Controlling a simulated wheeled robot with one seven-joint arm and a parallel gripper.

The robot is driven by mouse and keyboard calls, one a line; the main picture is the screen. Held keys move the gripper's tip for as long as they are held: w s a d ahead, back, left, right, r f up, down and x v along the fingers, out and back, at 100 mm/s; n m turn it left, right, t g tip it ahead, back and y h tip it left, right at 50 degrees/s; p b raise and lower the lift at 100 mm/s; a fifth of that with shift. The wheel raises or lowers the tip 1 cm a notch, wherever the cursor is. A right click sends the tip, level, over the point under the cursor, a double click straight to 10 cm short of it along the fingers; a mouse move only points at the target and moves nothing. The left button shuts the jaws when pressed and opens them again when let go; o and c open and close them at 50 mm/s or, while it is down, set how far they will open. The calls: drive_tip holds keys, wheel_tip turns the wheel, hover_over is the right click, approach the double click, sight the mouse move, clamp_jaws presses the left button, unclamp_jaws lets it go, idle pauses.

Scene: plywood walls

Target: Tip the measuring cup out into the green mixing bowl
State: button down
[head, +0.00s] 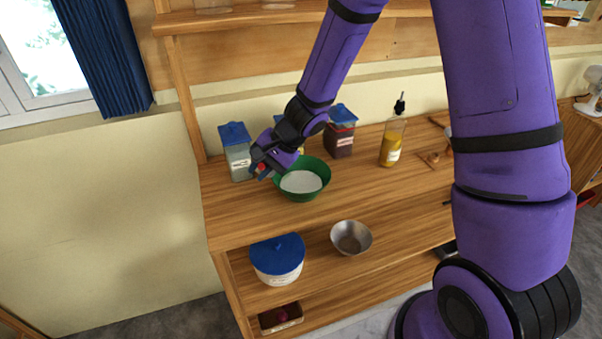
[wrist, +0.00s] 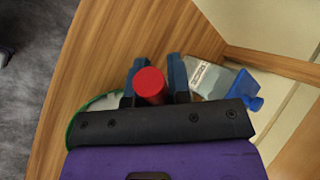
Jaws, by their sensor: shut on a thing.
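The green mixing bowl (head: 304,197) stands on the wooden worktop with white contents in it. Its green rim (wrist: 80,121) shows at the lower left in the wrist view, partly hidden by my gripper's body. My gripper (head: 262,170) is just left of the bowl, near its rim and above the worktop. In the wrist view my gripper (wrist: 153,82) is shut on a round red piece (wrist: 151,84), which I take to be the measuring cup. The cup's inside does not show, so I cannot tell whether it holds anything.
A blue-lidded container (head: 237,158) stands close left of my gripper. Another blue-lidded jar (head: 341,140) with dark contents and an oil bottle (head: 393,143) stand behind and right. A metal bowl (head: 351,238) and blue-lidded tub (head: 277,267) are lower down.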

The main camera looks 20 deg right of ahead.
drive_tip(key=shift+s+d+r+y, duration=0.1)
drive_tip(key=shift+d+r+y, duration=0.15)
drive_tip(key=shift+d+y, duration=0.25)
drive_tip(key=shift+d+r+y, duration=0.2)
drive_tip(key=shift+d+y, duration=0.2)
drive_tip(key=shift+d, duration=0.05)
drive_tip(key=shift+d+f+y, duration=0.3)
drive_tip(key=shift+d+y, duration=0.15)
drive_tip(key=shift+y, duration=0.35)
idle(0.6)
drive_tip(key=shift+s+d+r+m+t+y, duration=0.15)
drive_tip(key=shift+d+r+t+y, duration=0.2)
drive_tip(key=shift+y, duration=0.45)
drive_tip(key=shift+w+d+r+m+t+y, duration=0.15)
drive_tip(key=shift+d+r+y, duration=0.25)
drive_tip(key=shift+y, duration=0.4)
idle(1.1)
drive_tip(key=shift+s+d+f+y, duration=0.15)
drive_tip(key=shift+d+f+y, duration=0.2)
drive_tip(key=shift+y, duration=0.65)
idle(0.4)
drive_tip(key=shift+s+d+r+y, duration=0.1)
drive_tip(key=shift+d+r+y, duration=0.05)
drive_tip(key=shift+d+y, duration=0.4)
drive_tip(key=shift+d+r+y, duration=0.1)
drive_tip(key=shift+d+y, duration=0.25)
drive_tip(key=shift+d, duration=0.3)
idle(0.3)
